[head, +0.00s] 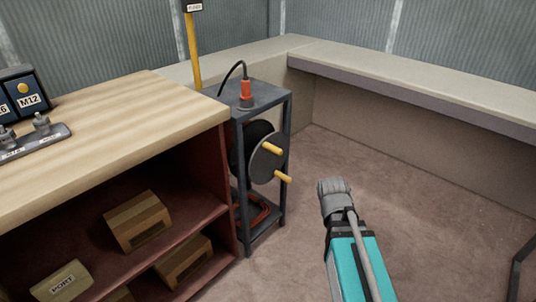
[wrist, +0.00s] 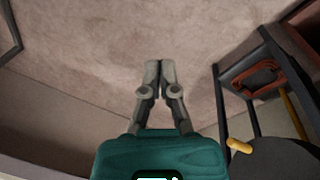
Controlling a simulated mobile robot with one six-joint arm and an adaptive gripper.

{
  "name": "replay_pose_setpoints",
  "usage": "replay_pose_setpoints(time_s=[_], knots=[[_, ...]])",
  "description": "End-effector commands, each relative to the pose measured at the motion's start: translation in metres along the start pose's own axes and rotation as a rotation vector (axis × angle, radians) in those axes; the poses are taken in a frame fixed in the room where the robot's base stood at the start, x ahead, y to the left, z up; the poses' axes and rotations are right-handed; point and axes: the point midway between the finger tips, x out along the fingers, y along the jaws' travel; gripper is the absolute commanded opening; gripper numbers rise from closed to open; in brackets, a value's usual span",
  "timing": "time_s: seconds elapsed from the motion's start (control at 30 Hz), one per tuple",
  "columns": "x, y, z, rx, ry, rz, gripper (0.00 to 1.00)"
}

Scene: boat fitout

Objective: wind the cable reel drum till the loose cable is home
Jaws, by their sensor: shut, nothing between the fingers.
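The cable reel drum (head: 262,166) is a dark grey disc on the side of a dark metal stand (head: 262,97). Two yellow pegs (head: 272,149) stick out from its face. The drum also shows at the lower right of the wrist view (wrist: 276,160), with one yellow peg (wrist: 239,146). Orange-red loose cable (head: 262,213) lies low inside the stand and also shows in the wrist view (wrist: 258,77). My gripper (wrist: 159,64) is shut and empty, pointing at bare floor. It is apart from the drum and pegs, which lie to its right in the wrist view.
An orange plug (head: 246,90) with a black lead stands on the stand's top. A wooden workbench (head: 120,110) with boxes on red shelves adjoins the stand on the left. A long ledge (head: 420,90) runs behind. The floor (head: 430,200) right of the stand is clear.

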Motion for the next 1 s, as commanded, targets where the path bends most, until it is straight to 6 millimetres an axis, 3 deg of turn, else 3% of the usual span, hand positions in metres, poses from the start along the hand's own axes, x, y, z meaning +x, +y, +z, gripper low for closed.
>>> replay_pose_setpoints(time_s=[0.27,0.57,0.8,1.0], knots=[[-0.007,-0.035,-0.043,0.144,0.161,0.244,0.0],[-0.038,-0.091,-0.083,0.305,0.465,0.432,0.0],[-0.078,-0.154,-0.106,0.416,0.775,0.486,0.0],[-0.117,-0.217,-0.113,0.49,1.054,0.453,0.0]])
